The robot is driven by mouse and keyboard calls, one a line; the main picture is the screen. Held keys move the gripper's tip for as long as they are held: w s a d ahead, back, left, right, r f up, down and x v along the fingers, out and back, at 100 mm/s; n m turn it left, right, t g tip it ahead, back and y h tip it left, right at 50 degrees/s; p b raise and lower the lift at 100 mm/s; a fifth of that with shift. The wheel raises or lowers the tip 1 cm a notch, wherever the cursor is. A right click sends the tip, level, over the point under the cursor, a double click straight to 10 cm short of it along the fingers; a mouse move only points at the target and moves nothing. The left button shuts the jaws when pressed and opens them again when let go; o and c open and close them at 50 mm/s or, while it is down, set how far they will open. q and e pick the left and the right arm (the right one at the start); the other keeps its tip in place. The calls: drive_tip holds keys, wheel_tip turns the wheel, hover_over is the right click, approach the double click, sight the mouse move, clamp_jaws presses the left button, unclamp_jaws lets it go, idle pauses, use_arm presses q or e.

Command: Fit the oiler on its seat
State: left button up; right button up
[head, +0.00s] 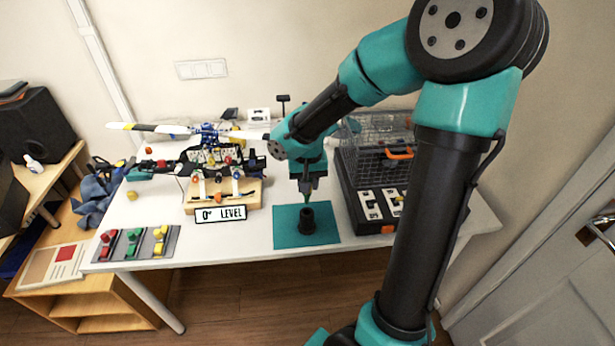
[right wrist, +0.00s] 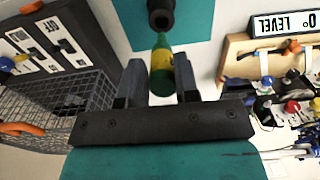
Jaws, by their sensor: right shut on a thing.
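My right gripper (head: 308,186) is shut on the oiler, a small green bottle with a yellow band (right wrist: 161,66). In the right wrist view the oiler lies between the two fingers (right wrist: 160,75). In the head view only a bit of green (head: 308,197) shows under the gripper. The seat, a black round cup (head: 307,221), stands on a teal mat (head: 285,237). The seat also shows at the top of the right wrist view (right wrist: 160,13). The oiler's lower end is above the seat and looks apart from it. My left gripper is not in view.
A wire cage (head: 375,160) and black switch box (head: 361,211) stand right of the mat. A model helicopter on a wooden stand (head: 248,196) with a "0° LEVEL" sign (head: 221,214) stands left. A grey tray (head: 120,253) holds coloured parts.

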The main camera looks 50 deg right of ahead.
sight(308, 197)
drive_tip(key=shift+f, duration=1.4)
drive_tip(key=shift+f, duration=2.55)
idle(1.5)
drive_tip(key=o, duration=1)
wheel_tip(308, 197, up, 18)
drive_tip(key=shift+f, duration=0.25)
drive_tip(key=shift+f, duration=0.1)
